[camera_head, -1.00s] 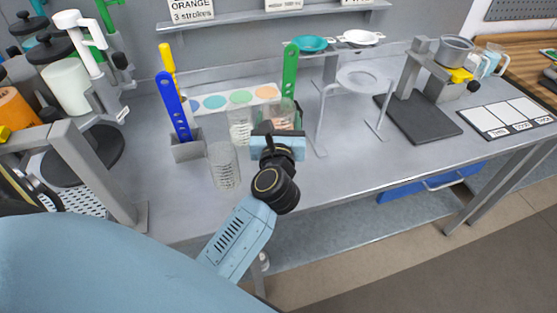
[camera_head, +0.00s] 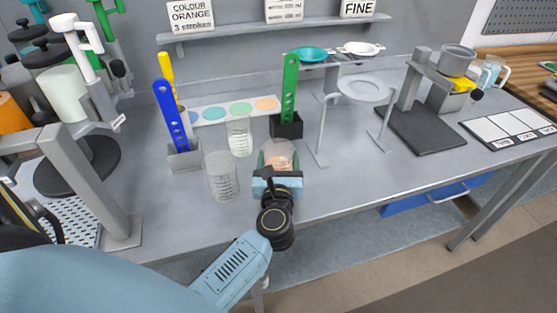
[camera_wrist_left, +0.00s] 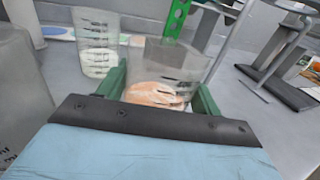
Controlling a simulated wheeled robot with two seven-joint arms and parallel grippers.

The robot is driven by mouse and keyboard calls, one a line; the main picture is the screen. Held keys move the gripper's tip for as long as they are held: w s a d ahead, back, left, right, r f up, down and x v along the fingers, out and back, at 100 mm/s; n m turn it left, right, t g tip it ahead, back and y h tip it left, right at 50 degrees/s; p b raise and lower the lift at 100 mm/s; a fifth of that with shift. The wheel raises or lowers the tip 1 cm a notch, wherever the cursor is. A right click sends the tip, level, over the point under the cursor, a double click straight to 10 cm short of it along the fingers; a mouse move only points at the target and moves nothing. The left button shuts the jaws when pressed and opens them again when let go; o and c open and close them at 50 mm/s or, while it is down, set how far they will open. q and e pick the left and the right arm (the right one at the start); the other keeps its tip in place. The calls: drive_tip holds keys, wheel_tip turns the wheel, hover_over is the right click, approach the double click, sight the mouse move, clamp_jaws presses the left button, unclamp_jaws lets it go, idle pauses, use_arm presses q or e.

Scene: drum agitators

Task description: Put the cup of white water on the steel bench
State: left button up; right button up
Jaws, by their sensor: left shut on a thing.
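My left gripper (camera_head: 278,168) is shut on a clear cup (camera_head: 280,150) near the front of the steel bench (camera_head: 345,180). In the left wrist view the green fingers (camera_wrist_left: 158,92) stand on both sides of this cup (camera_wrist_left: 175,65), which holds something peach-coloured with a whitish streak. The cup looks upright; I cannot tell whether its base touches the bench. A second clear cup (camera_head: 240,137) with pale whitish contents stands behind and left of it, and also shows in the left wrist view (camera_wrist_left: 97,45). My right gripper is not in view.
A larger clear beaker (camera_head: 222,178) stands just left of my gripper. Behind are a blue strip in a grey holder (camera_head: 184,158), a green strip in a black holder (camera_head: 287,127) and a colour-spot palette (camera_head: 213,113). A ring stand (camera_head: 365,90) is right. The front-right bench top is clear.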

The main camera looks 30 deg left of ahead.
use_arm(q)
drive_tip(key=shift+f, duration=0.15)
drive_tip(key=o, duration=1.1)
drive_tip(key=shift+r, duration=0.25)
drive_tip(key=b+v, duration=0.1)
drive_tip(key=v, duration=1)
drive_tip(key=shift+f, duration=0.2)
drive_tip(key=shift+s+d+r+b, duration=0.1)
drive_tip(key=shift+s+d+b, duration=0.25)
drive_tip(key=shift+s, duration=0.1)
